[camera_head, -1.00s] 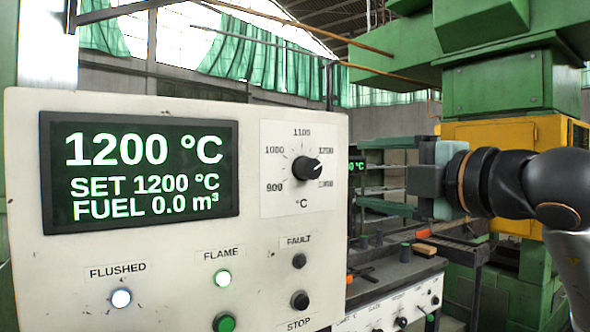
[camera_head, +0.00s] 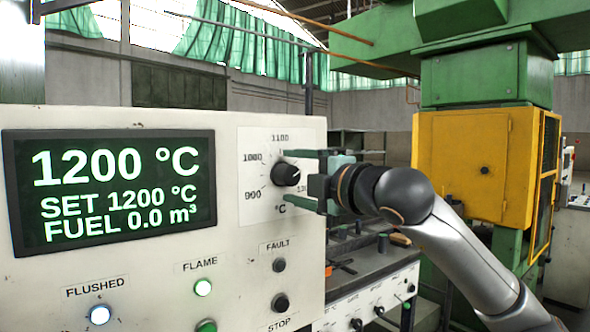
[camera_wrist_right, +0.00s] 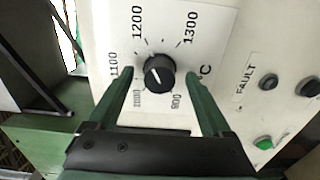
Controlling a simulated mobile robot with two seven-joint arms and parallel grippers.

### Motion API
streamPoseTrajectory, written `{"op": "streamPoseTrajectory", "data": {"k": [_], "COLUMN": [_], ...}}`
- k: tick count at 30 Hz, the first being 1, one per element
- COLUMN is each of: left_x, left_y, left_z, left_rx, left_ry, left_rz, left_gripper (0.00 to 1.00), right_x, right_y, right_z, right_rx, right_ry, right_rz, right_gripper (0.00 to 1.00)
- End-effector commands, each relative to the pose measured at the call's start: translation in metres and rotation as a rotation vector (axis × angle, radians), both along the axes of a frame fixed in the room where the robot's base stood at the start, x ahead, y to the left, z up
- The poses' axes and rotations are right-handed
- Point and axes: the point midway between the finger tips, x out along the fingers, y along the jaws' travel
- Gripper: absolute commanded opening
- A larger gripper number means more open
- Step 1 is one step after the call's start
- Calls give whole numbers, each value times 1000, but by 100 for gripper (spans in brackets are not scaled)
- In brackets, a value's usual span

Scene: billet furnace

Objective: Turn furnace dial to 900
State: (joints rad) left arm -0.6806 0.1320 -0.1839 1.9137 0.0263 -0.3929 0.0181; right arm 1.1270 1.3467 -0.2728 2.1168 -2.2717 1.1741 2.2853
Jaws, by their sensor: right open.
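The furnace dial (camera_head: 286,174) is a black knob on a white scale plate marked 900 to 1300 on the cream control panel (camera_head: 150,283). The display (camera_head: 110,190) reads 1200 °C, SET 1200 °C and FUEL 0.0 m³. My right gripper (camera_head: 302,180) is open, its green fingers above and below the dial in the head view, covering part of the scale. In the right wrist view the dial (camera_wrist_right: 159,73) sits between the open fingertips with gaps on both sides; its white mark points toward the 1200 side. My left gripper is not in view.
A lit FLUSHED lamp (camera_head: 100,313) is at lower left. A yellow cabinet (camera_head: 470,165) stands behind my right arm.

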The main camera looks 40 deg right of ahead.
Motion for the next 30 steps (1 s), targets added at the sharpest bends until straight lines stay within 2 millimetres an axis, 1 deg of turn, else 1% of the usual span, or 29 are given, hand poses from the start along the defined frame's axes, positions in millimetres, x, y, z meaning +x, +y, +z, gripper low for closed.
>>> {"op": "streamPoseTrajectory", "data": {"k": [8, 30], "left_x": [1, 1], "left_y": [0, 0], "left_z": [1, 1], "left_rx": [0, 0], "left_ry": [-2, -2], "left_rz": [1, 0], "left_gripper": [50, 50], "right_x": [2, 1], "right_y": [0, 0], "right_z": [-1, -1], "right_rx": [0, 0], "right_ry": [0, 1], "right_rz": [0, 0], "right_gripper": [84, 0]}}
